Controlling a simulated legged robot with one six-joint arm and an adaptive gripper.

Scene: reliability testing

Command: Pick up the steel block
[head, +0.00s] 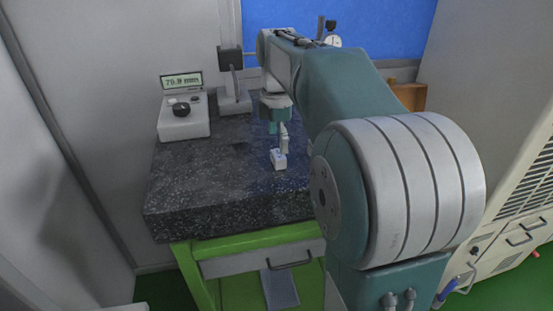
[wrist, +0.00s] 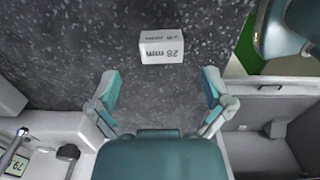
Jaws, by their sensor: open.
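The steel block (head: 278,160) is a small pale block on the dark speckled granite slab (head: 215,195). In the wrist view the block (wrist: 162,47) shows printed marks reading about "28 mm" on its faces. My gripper (head: 279,130) hangs just above and behind the block in the head view. In the wrist view my gripper (wrist: 160,88) has its two teal-tipped fingers spread wide and nothing between them. The block lies beyond the fingertips there, roughly centred between them, and appears apart from them.
A white readout unit (head: 183,115) with a knob stands at the slab's back left. A gauge stand (head: 233,95) is beside it. The slab sits on a green bench with a grey drawer (head: 265,262). Slab space left of the block is clear.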

